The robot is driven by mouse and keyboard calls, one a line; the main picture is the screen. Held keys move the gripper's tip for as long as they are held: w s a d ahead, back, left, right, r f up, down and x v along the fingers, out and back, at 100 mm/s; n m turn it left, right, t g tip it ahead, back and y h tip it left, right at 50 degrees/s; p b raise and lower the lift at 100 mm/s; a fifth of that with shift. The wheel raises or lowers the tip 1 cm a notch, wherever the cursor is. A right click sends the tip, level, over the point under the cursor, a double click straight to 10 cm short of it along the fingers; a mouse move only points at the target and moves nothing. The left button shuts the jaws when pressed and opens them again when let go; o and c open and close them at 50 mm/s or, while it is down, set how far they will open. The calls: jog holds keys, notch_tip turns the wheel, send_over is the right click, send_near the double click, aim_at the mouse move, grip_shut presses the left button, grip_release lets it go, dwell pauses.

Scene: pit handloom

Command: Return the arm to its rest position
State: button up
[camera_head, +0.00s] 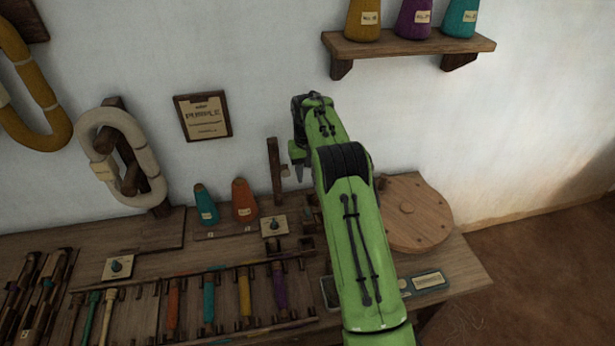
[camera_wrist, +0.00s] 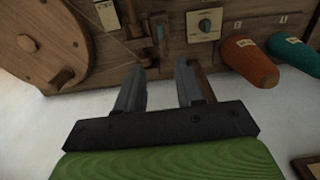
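My green arm (camera_head: 350,220) reaches up and away over the right part of the wooden bench. My gripper (camera_head: 299,172) hangs at its far end, near the wall and beside an upright wooden post (camera_head: 275,170). In the wrist view my gripper (camera_wrist: 163,68) shows two grey fingers with a clear gap between them. It is open, and nothing shows between the fingers. The bench (camera_wrist: 110,72) lies beyond the fingertips. Part of the bench is hidden behind my arm in the head view.
A round wooden disc (camera_head: 408,212) lies right of my arm. Teal (camera_head: 205,205) and orange (camera_head: 243,200) cones stand to the left, near a knob panel (camera_head: 273,226). A rack (camera_head: 215,270) holds several coloured sticks. A shelf (camera_head: 408,46) with cones hangs above. Floor shows at right.

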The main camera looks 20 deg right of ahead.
jog(key=s+a+r+t+p, duration=0.1)
jog(key=s+a+r, duration=0.4)
jog(key=r, duration=0.6)
jog(key=s+a+r+t+p, duration=0.2)
jog(key=s+r, duration=0.6)
jog(key=r, duration=0.2)
jog(key=s+a+r+n+t, duration=0.1)
jog(key=s+a+r, duration=0.1)
jog(key=s, duration=0.4)
jog(key=s+a+r, duration=0.2)
jog(key=s+r, duration=0.1)
jog(key=s, duration=0.3)
jog(key=s+a+f+n+t+p, duration=0.1)
jog(key=s+f+p, duration=0.1)
jog(key=s, duration=1)
jog(key=shift+s+f+t, duration=0.3)
jog(key=shift+s+f, duration=0.05)
jog(key=shift+f, duration=0.55)
